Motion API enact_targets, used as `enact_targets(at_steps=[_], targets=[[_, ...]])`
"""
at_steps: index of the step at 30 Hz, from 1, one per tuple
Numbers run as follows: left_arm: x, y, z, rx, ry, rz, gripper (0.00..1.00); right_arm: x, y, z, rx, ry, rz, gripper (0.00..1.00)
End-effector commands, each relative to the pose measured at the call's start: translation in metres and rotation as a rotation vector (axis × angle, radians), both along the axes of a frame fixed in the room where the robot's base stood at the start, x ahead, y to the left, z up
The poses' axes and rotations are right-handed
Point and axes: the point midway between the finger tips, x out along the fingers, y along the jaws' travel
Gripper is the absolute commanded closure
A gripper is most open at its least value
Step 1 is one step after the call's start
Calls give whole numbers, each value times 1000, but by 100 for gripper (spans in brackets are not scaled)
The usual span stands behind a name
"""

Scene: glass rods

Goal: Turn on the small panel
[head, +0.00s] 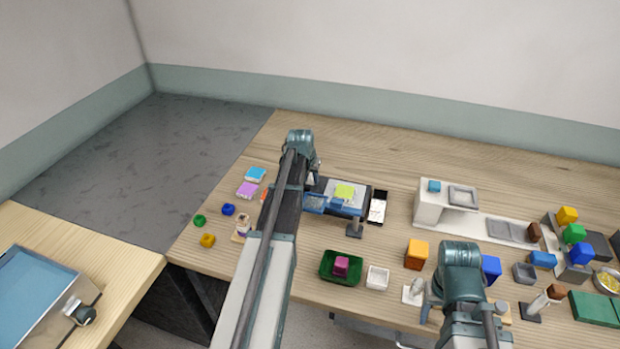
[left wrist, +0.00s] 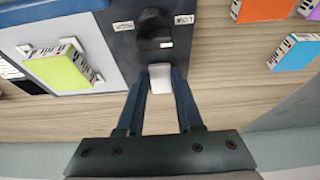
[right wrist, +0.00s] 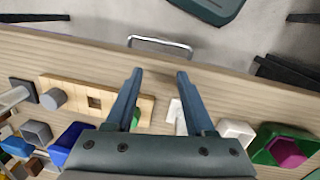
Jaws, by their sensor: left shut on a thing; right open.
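The small panel (left wrist: 120,62) is a dark plate in the left wrist view, with two small white labels and a black raised part. It adjoins a pale surface with a blue frame. My left gripper (left wrist: 160,78) is shut on a small white piece (left wrist: 160,72) at the panel's edge, between its fingertips. I cannot tell whether this piece is the panel's switch. In the head view my left arm hides most of the panel. My right gripper (right wrist: 160,73) is open and empty near the table's front edge.
A yellow-green box (head: 344,191) lies on the blue-framed surface. Blue (head: 255,174) and purple (head: 247,190) boxes lie to its left. A green tray (head: 330,276) holds a magenta cube. Blocks and containers crowd the right side. The back of the table is clear.

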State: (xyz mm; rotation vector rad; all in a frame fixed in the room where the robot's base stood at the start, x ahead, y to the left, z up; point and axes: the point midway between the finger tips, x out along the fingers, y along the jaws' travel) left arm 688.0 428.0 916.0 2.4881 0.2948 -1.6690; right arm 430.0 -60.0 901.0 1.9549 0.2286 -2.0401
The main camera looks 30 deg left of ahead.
Motion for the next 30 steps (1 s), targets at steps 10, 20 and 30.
enact_targets(at_steps=[10,20,30], targets=[[13,4,7,-62,253,0,100,0,0,21,0,0,0,46],[9,2,6,-77,319,1,100,0,0,22,0,0,0,46],[9,2,6,-76,317,0,35,0,0,22,0,0,0,46]])
